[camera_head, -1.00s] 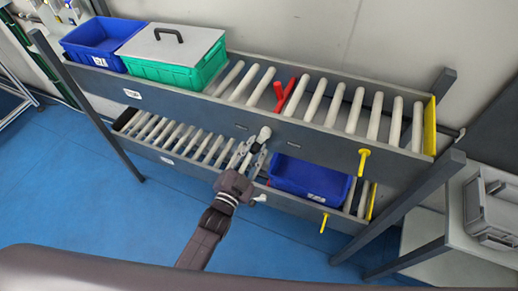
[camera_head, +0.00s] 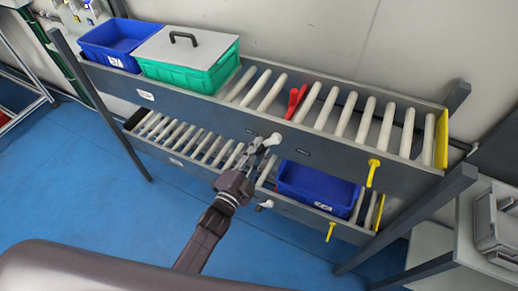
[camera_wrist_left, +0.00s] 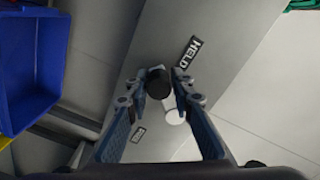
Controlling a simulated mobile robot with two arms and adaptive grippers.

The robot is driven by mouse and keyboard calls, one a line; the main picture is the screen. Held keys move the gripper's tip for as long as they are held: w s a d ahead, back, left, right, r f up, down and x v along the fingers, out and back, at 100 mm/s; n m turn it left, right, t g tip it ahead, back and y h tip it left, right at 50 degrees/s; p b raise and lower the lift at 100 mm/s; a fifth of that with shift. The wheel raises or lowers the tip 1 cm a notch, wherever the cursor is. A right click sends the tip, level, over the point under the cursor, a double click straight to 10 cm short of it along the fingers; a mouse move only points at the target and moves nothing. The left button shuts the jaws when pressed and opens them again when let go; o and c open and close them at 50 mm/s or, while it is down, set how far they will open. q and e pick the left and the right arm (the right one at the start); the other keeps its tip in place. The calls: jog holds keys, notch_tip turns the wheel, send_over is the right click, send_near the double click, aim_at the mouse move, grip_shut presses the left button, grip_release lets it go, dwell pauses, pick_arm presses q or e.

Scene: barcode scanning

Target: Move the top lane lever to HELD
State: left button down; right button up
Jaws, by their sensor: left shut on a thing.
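The top lane lever has a white rounded end (camera_head: 273,139) on the front face of the upper lane. In the left wrist view, its white part (camera_wrist_left: 173,112) and a dark round part lie between my fingers. A black HELD label (camera_wrist_left: 188,52) is on the grey face above and to the right of the lever there. A second small label (camera_wrist_left: 138,134), too small to read, lies lower left. My left gripper (camera_head: 264,150) is shut on the lever. I cannot tell which label the lever points to. My right gripper is not in view.
Red stop pieces (camera_head: 295,100) stand among the upper rollers. A blue bin (camera_head: 111,42) and a lidded green bin (camera_head: 190,60) sit at the upper left; another blue bin (camera_head: 318,188) is in the lower lane. A yellow handle (camera_head: 373,171) sticks out at right.

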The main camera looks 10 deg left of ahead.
pick_arm(q)
jog(key=shift+s+d+f, duration=0.1)
jog(key=shift+s+f, duration=0.1)
jog(key=shift+f, duration=0.2)
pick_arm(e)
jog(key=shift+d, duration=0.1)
pick_arm(q)
jog(key=c, duration=1.9)
grip_release()
jog(key=shift+o, duration=0.7)
jog(key=shift+w+r, duration=0.1)
jog(key=shift+r, duration=0.15)
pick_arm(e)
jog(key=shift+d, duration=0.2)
pick_arm(q)
jog(key=v, duration=1.2)
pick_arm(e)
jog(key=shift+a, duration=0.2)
